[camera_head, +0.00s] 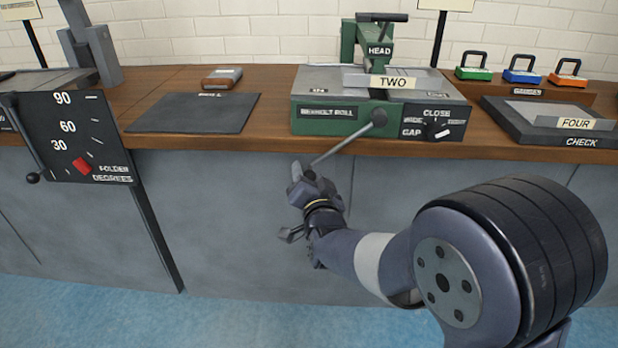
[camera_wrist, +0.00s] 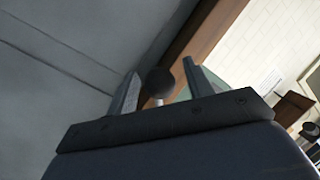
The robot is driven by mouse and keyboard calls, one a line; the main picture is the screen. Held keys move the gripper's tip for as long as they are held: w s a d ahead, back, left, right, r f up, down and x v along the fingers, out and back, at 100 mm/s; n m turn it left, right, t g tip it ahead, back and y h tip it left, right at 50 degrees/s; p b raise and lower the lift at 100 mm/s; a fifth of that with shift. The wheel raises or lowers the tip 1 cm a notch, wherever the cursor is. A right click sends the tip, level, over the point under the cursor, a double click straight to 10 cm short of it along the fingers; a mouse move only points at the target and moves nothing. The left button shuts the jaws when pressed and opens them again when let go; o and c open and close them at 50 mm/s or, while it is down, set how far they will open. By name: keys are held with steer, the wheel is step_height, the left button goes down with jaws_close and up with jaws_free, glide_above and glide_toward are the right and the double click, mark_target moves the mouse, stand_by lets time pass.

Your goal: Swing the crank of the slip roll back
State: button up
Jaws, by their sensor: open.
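The slip roll is a green and grey machine (camera_head: 335,118) on the bench in the head view, with "ROLL" on its front. Its crank (camera_head: 347,140) is a grey rod that runs from a round hub down and left, past the bench's front edge. The crank's lower end is hidden at my gripper (camera_head: 303,178). In the wrist view a dark round knob (camera_wrist: 160,82) lies between the two fingertips of my gripper (camera_wrist: 158,90). The fingers are open, with a small gap showing on each side of the knob.
A black gap dial (camera_head: 436,131) sits right of the crank hub. A folder degrees plate (camera_head: 75,130) with a lever hangs at left. A dark mat (camera_head: 195,113) and a tray (camera_head: 515,122) flank the machine.

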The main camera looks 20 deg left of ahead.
jaws_close()
stand_by(0.5)
steer(key=shift+d+f, duration=0.1)
steer(key=shift+f, duration=0.1)
